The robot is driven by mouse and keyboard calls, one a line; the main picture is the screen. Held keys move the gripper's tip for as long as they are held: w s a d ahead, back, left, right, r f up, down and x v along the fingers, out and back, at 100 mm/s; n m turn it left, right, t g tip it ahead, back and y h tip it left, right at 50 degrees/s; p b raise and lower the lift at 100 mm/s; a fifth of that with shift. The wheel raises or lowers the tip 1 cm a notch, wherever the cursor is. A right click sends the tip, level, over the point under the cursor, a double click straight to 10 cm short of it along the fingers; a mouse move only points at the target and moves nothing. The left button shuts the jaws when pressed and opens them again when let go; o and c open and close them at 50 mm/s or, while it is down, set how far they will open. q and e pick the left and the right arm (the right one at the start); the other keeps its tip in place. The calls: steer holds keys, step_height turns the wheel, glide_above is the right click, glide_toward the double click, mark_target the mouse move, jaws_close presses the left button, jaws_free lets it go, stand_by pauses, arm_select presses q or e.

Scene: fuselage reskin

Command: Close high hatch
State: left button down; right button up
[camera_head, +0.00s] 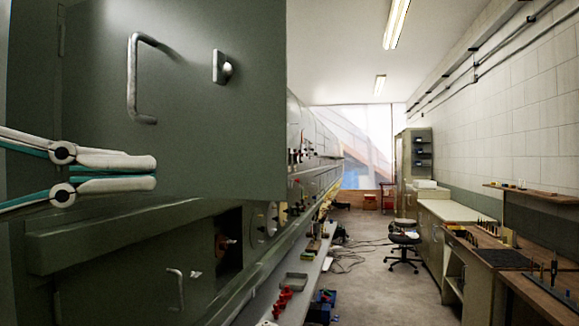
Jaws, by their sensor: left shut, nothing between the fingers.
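The high hatch is a large dark green door (200,130) filling the upper left. It has a metal bar handle (134,80) and a small latch knob (222,67), with a hinge near its left side. Its free right edge stands out from the green fuselage side, so it looks open; how far I cannot tell. My left gripper (154,172) comes in from the left, in front of the door's lower left part and below the handle. Its pale fingers are shut and empty. I cannot tell whether they touch the door. My right gripper is not in view.
A lower hatch with its own handle (176,287) sits below the ledge. A narrow shelf (312,262) with red parts and a tray runs along the fuselage. A stool (403,240) and a workbench (490,255) stand right. The floor between is mostly clear, with cables farther back.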

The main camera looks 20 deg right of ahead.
arm_select(q)
steer(key=p, duration=0.4)
glide_toward(278, 168)
steer(key=s+d, duration=0.3)
steer(key=d, duration=0.1)
steer(key=shift+w+d+r+p, duration=0.1)
steer(key=shift+w+d+p, duration=0.3)
steer(key=shift+w+p, duration=0.15)
steer(key=shift+w+d+r+p, duration=0.1)
steer(key=shift+w+d+p, duration=0.3)
steer(key=shift+w, duration=0.2)
steer(key=shift+w+f, duration=0.15)
steer(key=shift+w, duration=0.2)
steer(key=shift+w+f+p, duration=0.1)
steer(key=shift+w+p, duration=0.2)
steer(key=shift+d, duration=0.2)
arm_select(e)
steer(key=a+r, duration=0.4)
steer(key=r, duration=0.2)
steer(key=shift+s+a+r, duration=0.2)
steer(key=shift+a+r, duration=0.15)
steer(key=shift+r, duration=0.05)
arm_select(q)
steer(key=shift+a, duration=0.1)
